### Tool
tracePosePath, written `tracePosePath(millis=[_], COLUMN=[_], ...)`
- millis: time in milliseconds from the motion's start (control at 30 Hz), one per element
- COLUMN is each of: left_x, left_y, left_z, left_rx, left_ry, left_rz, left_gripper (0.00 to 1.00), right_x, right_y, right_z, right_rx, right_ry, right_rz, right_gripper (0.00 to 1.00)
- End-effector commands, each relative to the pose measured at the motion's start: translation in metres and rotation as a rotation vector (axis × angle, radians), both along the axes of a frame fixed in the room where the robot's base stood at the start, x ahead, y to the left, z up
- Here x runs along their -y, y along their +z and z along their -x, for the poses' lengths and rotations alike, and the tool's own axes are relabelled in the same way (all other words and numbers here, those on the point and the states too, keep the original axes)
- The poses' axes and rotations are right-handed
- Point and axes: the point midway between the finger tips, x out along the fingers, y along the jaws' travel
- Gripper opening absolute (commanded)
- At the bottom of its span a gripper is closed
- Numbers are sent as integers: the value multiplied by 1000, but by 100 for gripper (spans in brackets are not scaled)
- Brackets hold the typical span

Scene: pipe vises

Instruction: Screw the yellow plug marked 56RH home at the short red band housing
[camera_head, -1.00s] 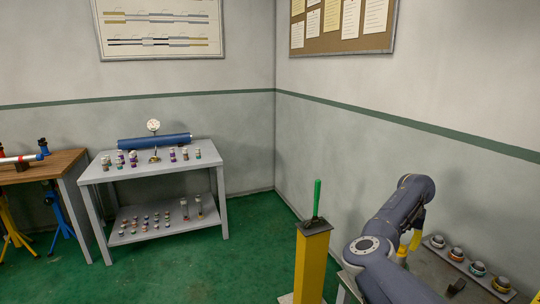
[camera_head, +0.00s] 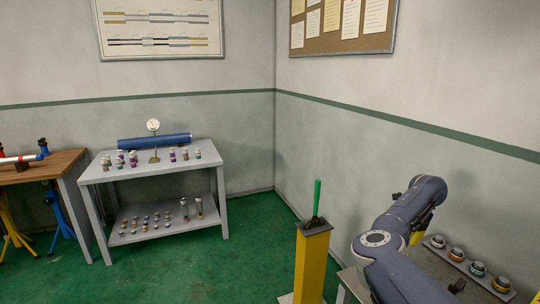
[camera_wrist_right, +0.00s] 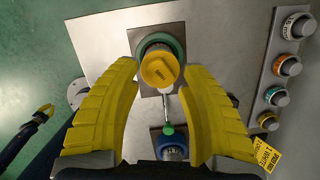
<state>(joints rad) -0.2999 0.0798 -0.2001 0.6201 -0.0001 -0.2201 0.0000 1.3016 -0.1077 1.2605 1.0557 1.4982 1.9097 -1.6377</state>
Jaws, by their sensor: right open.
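A yellow plug (camera_wrist_right: 158,68) sits in or over a dark green ring on a grey plate in the right wrist view. No mark on it can be read. My right gripper (camera_wrist_right: 160,70) is open, with its yellow fingers on both sides of the plug and a visible gap on each side. I cannot pick out the short red band housing with certainty. My left gripper is not in the head view.
Several round fittings with coloured bands stand on a strip (camera_head: 467,262) at the right, also in the wrist view (camera_wrist_right: 280,65). A blue fitting (camera_wrist_right: 173,146) and green ball knob lie below the plug. A yellow post (camera_head: 312,262) with a green handle stands left of my arm.

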Motion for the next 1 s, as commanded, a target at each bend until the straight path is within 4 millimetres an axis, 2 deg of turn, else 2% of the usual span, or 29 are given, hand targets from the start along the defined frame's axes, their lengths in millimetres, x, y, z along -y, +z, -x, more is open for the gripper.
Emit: tracePosePath(millis=[800, 1000], left_x=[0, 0], left_y=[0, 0], left_z=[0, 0], left_rx=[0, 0], left_ry=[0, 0], left_rz=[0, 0], left_gripper=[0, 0], right_x=[1, 1], right_y=[0, 0], right_z=[0, 0], right_rx=[1, 0], right_ry=[885, 1007], right_rz=[-1, 0], right_gripper=[42, 42])
